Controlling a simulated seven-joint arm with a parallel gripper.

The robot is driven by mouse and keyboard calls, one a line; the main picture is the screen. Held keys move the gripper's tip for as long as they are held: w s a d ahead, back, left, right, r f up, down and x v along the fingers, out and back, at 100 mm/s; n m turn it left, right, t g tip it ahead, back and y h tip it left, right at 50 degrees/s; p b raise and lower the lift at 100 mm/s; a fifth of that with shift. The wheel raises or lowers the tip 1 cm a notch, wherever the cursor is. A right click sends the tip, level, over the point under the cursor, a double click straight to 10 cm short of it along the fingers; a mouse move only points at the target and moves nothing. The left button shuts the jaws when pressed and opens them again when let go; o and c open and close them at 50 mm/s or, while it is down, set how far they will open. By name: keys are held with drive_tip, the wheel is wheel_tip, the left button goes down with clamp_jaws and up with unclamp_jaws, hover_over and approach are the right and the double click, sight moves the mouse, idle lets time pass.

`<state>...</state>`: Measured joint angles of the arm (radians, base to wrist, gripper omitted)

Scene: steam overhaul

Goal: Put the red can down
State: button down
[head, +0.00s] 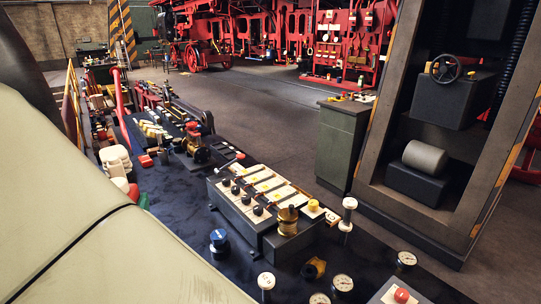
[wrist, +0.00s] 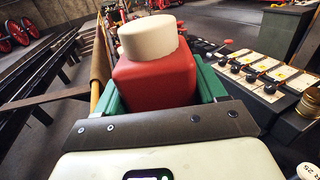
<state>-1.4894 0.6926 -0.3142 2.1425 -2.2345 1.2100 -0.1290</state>
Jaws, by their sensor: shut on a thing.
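The red can (wrist: 155,80), a boxy red body with a round cream cap (wrist: 148,35), fills the upper middle of the wrist view. My gripper (wrist: 158,88) has its green fingers on both sides of the can and is shut on it. In the head view, a small part of the red can (head: 133,192) and a green finger (head: 143,201) show past my pale arm, at the left side of the dark bench. The can's underside is hidden, so I cannot tell whether it touches the bench.
The dark bench (head: 185,215) holds a grey control box (head: 250,205) with knobs, a blue-topped knob (head: 219,240), several gauges (head: 342,283) and cream containers (head: 115,156). A patch of bench left of the control box is bare. A dark cabinet frame (head: 405,215) stands at the right.

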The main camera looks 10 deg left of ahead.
wheel_tip(320, 180, down, 17)
drive_tip(key=shift+f, duration=0.15)
idle(0.5)
drive_tip(key=shift+f, duration=0.15)
drive_tip(key=shift+c, duration=0.4)
unclamp_jaws()
drive_tip(key=v, duration=1.2)
